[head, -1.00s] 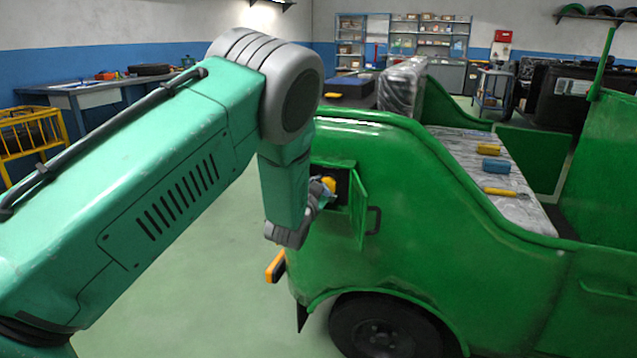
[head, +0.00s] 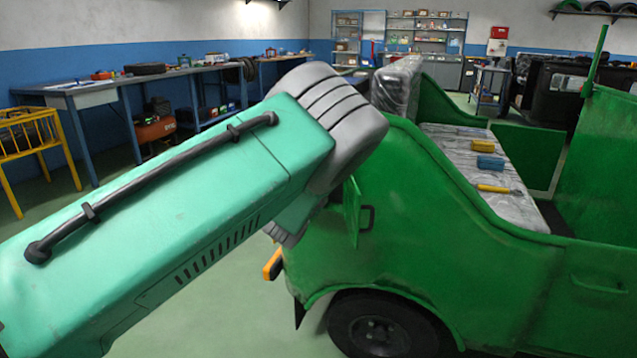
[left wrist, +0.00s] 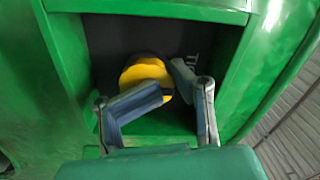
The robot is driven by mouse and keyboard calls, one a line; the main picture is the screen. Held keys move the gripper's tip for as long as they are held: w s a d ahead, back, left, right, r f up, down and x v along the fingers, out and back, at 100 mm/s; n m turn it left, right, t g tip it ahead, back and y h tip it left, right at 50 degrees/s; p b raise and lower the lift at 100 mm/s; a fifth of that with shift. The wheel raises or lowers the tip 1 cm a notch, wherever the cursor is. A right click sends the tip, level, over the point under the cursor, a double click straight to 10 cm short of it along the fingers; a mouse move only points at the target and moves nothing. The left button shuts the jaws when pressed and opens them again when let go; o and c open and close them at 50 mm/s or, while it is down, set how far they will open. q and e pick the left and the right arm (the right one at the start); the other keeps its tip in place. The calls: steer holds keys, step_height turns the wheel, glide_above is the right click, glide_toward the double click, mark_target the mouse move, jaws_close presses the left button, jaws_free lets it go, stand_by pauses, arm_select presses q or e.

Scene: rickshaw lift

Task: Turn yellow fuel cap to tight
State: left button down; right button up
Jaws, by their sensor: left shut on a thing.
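The yellow fuel cap (left wrist: 143,74) sits inside the dark recess of a green fuel box in the left wrist view. The fingers hide part of the cap. In the head view my left arm hides the cap and the gripper. The open green fuel door (head: 352,212) shows beside the arm. My right gripper is in neither view.
The green rickshaw (head: 440,240) fills the right side, with a black wheel (head: 380,325) below. Tools lie on its grey seat bed (head: 470,160). A workbench (head: 110,88) and a yellow rack (head: 35,140) stand at the left. The green floor between is clear.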

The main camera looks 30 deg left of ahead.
arm_select(q)
steer(key=shift+s+d+f+m, duration=0.1)
steer(key=shift+d+f+m, duration=0.15)
steer(key=shift+f, duration=0.25)
steer(key=shift+s+d+f+m, duration=0.15)
steer(key=shift+d+f, duration=0.1)
steer(key=shift+f, duration=0.25)
steer(key=c, duration=1)
jaws_free()
steer(key=shift+w, duration=0.15)
steer(key=shift+o, duration=0.6)
steer(key=shift+w+f, duration=0.1)
steer(key=shift+w, duration=0.05)
steer(key=shift+r, duration=0.4)
steer(key=v, duration=1.2)
